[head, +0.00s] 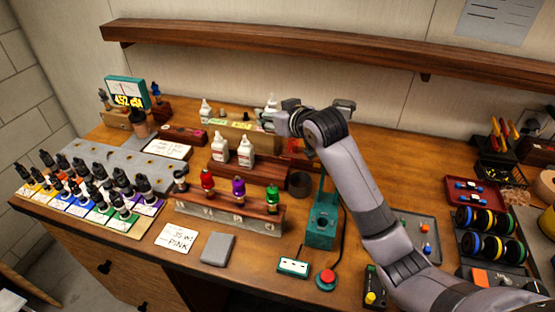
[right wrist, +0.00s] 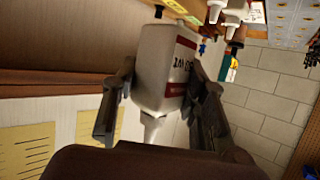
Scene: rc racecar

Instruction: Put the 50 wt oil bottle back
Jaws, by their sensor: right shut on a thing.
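My right gripper (head: 278,118) is at the back of the bench, by the right end of a stepped wooden bottle rack (head: 268,172). It is shut on a white oil bottle (head: 271,102), partly hidden behind the gripper. In the right wrist view the bottle (right wrist: 165,75) sits between the two fingers (right wrist: 160,110), its nozzle toward the bottom of the picture. Its red-banded label shows dark lettering, upside down and hard to read. Other white bottles stand on the rack: one at upper left (head: 205,110) and two on the lower step (head: 220,147). My left gripper is out of view.
A row of red, purple and green-topped shocks (head: 238,190) stands in front of the rack. A dark round cup (head: 300,184) and a teal press (head: 322,222) are to the right. A wooden wall shelf (head: 300,50) runs above.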

